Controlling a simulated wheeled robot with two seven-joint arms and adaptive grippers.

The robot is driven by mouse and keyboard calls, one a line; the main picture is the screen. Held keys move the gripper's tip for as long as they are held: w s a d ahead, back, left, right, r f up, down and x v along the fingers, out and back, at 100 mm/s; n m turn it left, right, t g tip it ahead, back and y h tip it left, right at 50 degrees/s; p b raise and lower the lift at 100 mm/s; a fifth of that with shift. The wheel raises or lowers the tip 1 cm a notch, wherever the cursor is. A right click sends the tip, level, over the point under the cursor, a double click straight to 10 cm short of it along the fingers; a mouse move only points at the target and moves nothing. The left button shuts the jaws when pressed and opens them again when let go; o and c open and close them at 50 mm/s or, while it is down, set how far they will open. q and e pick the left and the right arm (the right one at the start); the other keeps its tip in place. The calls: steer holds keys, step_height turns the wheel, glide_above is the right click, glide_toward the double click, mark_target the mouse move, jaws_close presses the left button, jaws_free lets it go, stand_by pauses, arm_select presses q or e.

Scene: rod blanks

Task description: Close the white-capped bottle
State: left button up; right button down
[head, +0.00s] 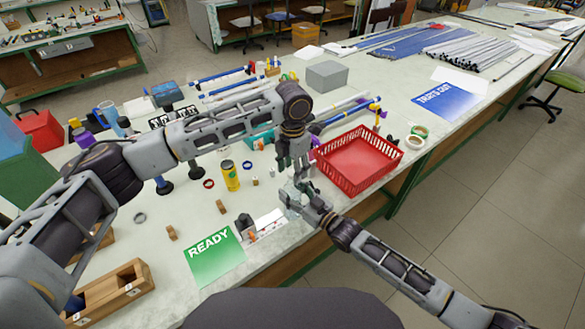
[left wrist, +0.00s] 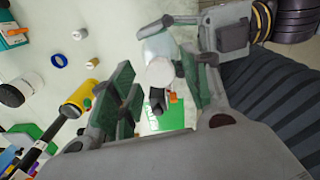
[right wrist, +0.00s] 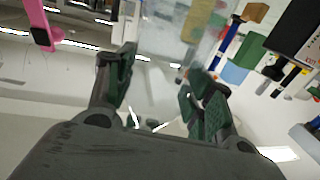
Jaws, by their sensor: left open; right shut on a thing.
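A clear, pale bottle (head: 293,204) is in my right gripper (head: 305,196), above the bench's front edge. In the left wrist view the bottle (left wrist: 157,47) shows a round whitish end facing that camera; I cannot tell whether this is a cap or the open mouth. In the right wrist view the see-through bottle (right wrist: 178,35) lies between the fingers of my right gripper (right wrist: 160,85). My left gripper (head: 291,172) is open and points down just above the bottle. Its fingers (left wrist: 165,90) stand apart on either side of the bottle's end in its own view.
A red basket (head: 350,178) stands right of the grippers. A yellow can (head: 231,176), a red ring (head: 208,184) and small wooden blocks lie to the left. A green READY card (head: 214,258) lies near the front edge. A grey box (head: 327,76) stands behind.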

arm_select(q)
steer(key=shift+r, duration=2.2)
steer(key=shift+c, duration=0.4)
